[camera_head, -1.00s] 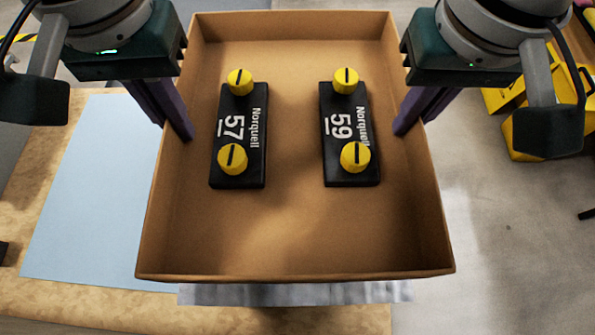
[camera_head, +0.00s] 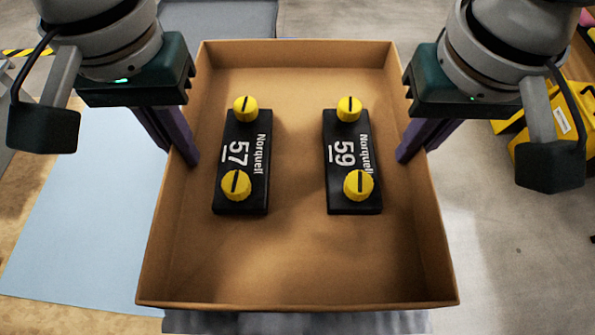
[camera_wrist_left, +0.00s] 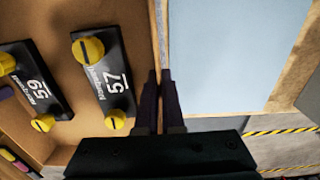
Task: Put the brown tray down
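The brown tray (camera_head: 300,294) is an open box, seen from above in the head view. It carries two black blocks with yellow knobs, one marked 57 (camera_head: 240,160) and one marked 59 (camera_head: 350,160). My left gripper (camera_head: 190,160) is shut on the tray's left wall. In the left wrist view its purple fingers (camera_wrist_left: 160,95) sit on both sides of the wall. My right gripper (camera_head: 403,156) is at the right wall and looks shut on it; its outer finger is partly hidden. The tray's underside is hidden, so I cannot tell its exact height.
A light blue mat (camera_head: 80,215) lies on a tan surface (camera_head: 20,205) left of the tray. It also shows in the left wrist view (camera_wrist_left: 225,50). Yellow cases (camera_head: 560,130) stand on the grey floor at the right. Yellow-black tape (camera_wrist_left: 285,131) marks the floor.

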